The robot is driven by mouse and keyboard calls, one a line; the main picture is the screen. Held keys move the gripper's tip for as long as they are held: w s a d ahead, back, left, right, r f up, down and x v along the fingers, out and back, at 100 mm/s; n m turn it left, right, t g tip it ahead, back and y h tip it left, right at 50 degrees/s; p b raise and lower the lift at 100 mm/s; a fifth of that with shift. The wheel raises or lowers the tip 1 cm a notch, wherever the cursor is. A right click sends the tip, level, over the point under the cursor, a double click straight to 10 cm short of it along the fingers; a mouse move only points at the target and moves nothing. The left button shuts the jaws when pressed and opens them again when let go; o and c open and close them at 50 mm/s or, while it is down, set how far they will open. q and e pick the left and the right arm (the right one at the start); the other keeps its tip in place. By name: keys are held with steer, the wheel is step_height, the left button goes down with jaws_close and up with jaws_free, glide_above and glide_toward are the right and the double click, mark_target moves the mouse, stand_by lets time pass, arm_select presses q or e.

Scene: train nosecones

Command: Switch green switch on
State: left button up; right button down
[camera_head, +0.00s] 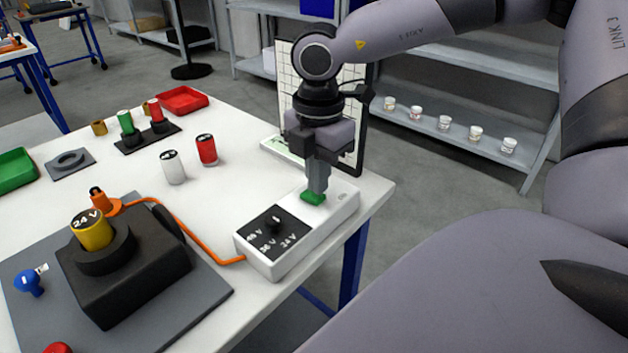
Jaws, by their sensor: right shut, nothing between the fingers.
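The green switch (312,197) sits on top of a white control box (335,213) near the right edge of the table. My right gripper (316,192) points straight down over the green switch, with its fingers together. Its fingertips are at the switch and appear to touch it. They cover part of it, so I cannot tell whether it is pressed or which way it is tilted. A black knob (275,222) with voltage labels is on the same box, left of the switch. My left gripper is not in view.
An orange cable (203,254) runs from the box to a black fixture (130,265) holding a yellow 24 V cylinder (90,230). White (173,167) and red (206,150) cylinders stand behind. A gridded board (350,110) stands behind my right gripper.

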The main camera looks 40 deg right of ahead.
steer(key=shift+f+b, duration=0.6)
steer(key=shift+b, duration=0.1)
steer(key=shift+f+b, duration=0.25)
steer(key=shift+b, duration=0.05)
steer(key=shift+r, duration=0.1)
steer(key=shift+r+p, duration=0.35)
steer(key=shift+r, duration=0.2)
steer(key=shift+r+p, duration=1.1)
steer(key=shift+r, duration=1.8)
steer(key=shift+s, duration=0.1)
